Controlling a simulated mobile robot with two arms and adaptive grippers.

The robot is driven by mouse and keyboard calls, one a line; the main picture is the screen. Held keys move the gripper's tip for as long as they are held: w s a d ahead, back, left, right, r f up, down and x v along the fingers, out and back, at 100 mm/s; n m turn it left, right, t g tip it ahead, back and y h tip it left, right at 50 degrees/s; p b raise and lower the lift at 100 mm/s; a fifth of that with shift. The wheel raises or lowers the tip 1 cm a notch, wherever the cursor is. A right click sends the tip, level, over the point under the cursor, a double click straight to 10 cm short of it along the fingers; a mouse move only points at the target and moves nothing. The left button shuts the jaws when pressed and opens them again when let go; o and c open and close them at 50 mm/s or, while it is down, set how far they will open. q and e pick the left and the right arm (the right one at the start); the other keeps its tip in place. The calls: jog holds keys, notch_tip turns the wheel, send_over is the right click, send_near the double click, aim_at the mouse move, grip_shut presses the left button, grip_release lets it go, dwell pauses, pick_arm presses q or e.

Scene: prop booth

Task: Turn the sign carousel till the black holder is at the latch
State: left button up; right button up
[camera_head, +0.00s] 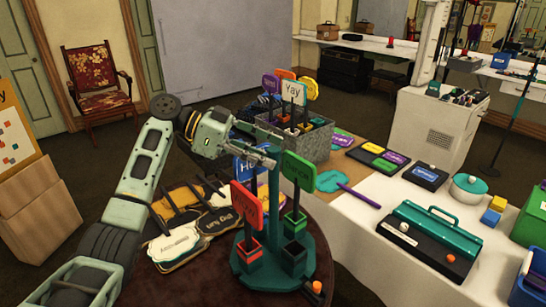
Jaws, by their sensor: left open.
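The sign carousel (276,268) is a teal round base with a teal centre post, standing on a dark round table. Its holders carry signs on sticks: a red sign (246,205), a green sign (298,171) and a blue sign (246,165) behind. A dark holder that looks black (293,260) sits at the front right of the base. An orange-tipped piece, perhaps the latch (315,290), is at the base's front right edge. My left gripper (268,157) is open by the top of the post, between the blue and green signs; contact cannot be told. My right gripper is out of view.
Flat dark and white signs (180,240) lie on the table left of the carousel. A grey bin (315,142) of signs stands behind. A white table (365,222) at right bears a teal-handled case (430,235) and a pot (468,187).

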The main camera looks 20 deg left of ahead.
pick_arm(q)
jog(key=v, duration=0.9)
jog(key=shift+a, duration=0.4)
jog(key=shift+r, duration=0.1)
